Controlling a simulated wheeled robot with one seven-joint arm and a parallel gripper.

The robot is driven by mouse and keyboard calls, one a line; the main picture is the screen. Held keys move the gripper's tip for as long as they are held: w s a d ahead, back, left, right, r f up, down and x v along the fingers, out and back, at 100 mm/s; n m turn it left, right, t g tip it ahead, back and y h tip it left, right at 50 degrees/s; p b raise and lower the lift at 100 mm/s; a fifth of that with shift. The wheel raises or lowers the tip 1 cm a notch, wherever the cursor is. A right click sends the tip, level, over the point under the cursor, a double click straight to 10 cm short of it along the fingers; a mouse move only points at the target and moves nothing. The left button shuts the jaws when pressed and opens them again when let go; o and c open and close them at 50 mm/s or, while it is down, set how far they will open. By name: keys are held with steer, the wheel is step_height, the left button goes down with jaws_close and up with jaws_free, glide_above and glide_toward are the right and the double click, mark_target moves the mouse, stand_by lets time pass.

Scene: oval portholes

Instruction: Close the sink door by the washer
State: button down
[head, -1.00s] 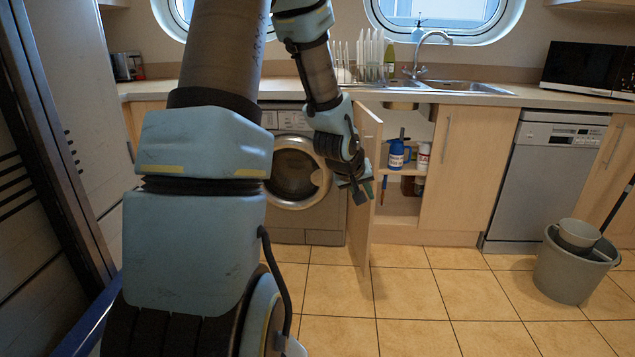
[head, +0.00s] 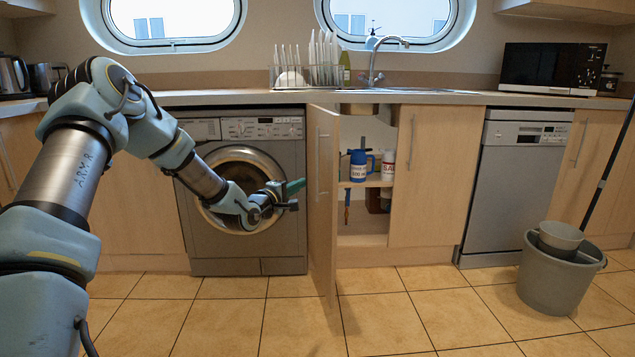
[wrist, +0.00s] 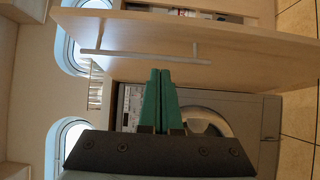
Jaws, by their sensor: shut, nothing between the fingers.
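The sink door (head: 322,192) by the washer is a light wood panel with a bar handle. In the head view it stands wide open, jutting out toward me from its hinge side next to the washer. In the wrist view the door (wrist: 255,52) runs across the top with its handle (wrist: 145,56). My gripper (head: 301,187), with green fingers, is shut and empty on the washer side of the door, in front of the washer (head: 290,225). In the wrist view the green fingertips (wrist: 160,72) point toward the door's handle face; I cannot tell whether they touch it.
The open cupboard (head: 362,228) holds a blue jug (head: 361,165) and a white container (head: 388,165). The second sink door (head: 432,180) is closed. A dishwasher (head: 513,190) and a grey bucket (head: 552,285) stand at right. The tiled floor in front is clear.

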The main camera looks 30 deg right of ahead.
mark_target(330, 175)
steer(key=d, duration=0.2)
steer(key=w+d, duration=0.1)
steer(key=d, duration=0.2)
steer(key=w+d+b, duration=0.1)
steer(key=d, duration=0.2)
steer(key=shift+d+f, duration=0.1)
steer(key=shift+d, duration=0.05)
steer(key=shift+s+d, duration=0.15)
steer(key=shift+d, duration=0.25)
steer(key=shift+d, duration=0.1)
